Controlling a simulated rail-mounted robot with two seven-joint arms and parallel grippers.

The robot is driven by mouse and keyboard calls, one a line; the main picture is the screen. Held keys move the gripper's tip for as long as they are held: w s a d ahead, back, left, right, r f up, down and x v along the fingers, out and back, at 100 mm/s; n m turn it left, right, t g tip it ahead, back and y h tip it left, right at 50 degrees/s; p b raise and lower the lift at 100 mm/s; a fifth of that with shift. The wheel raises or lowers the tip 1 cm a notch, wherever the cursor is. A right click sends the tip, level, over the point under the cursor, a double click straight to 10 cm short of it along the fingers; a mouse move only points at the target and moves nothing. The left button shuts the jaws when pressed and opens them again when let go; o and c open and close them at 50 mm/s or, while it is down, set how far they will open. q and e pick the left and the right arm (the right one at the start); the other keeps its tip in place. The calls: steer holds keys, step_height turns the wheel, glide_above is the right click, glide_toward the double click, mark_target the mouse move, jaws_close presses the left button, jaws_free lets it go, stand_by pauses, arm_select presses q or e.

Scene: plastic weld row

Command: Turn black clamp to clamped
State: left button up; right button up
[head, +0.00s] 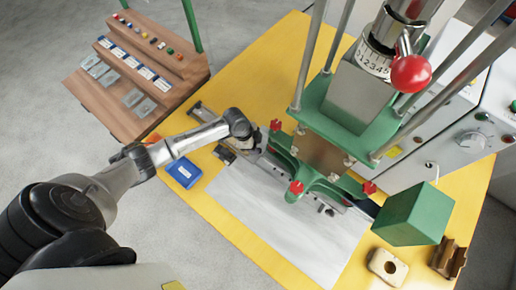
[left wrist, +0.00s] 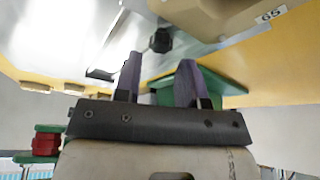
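In the left wrist view, a black knob (left wrist: 160,40) on a short stem, which looks like the black clamp's handle, sits just beyond my left gripper's fingertips. My left gripper (left wrist: 158,68) has two purple-grey fingers standing apart, with nothing between them. The knob appears apart from the fingers. In the head view, my left arm reaches over the yellow table to the left side of the green press, and the gripper (head: 258,143) is beside the press base. The clamp is hard to tell from the gripper and metal parts there. My right gripper is not in view.
The green press (head: 325,185) has red knobs and a red ball lever (head: 411,74) above. A blue box (head: 183,172) lies left of the gripper. A green block (head: 413,214) is at the right. The metal sheet (head: 285,230) in front is clear. A wooden rack (head: 140,65) stands behind left.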

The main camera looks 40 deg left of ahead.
arm_select(q)
steer(key=shift+x, duration=1.5)
steer(key=c, duration=0.6)
steer(key=shift+r+n+p, duration=0.2)
steer(key=shift+n+p, duration=0.2)
steer(key=shift+p, duration=0.1)
steer(key=n+p, duration=0.1)
steer(key=p, duration=0.1)
steer(key=shift+s+r+n+t+y+p, duration=0.1)
steer(key=shift+n+t+y+p, duration=0.2)
steer(key=shift+n+y+p, duration=0.1)
steer(key=shift+n+t+y+p, duration=0.3)
steer(key=shift+n+p, duration=0.6)
steer(key=shift+p, duration=0.05)
steer(key=shift+f+n+p, duration=0.2)
steer(key=shift+n+p, duration=0.5)
steer(key=shift+n, duration=0.1)
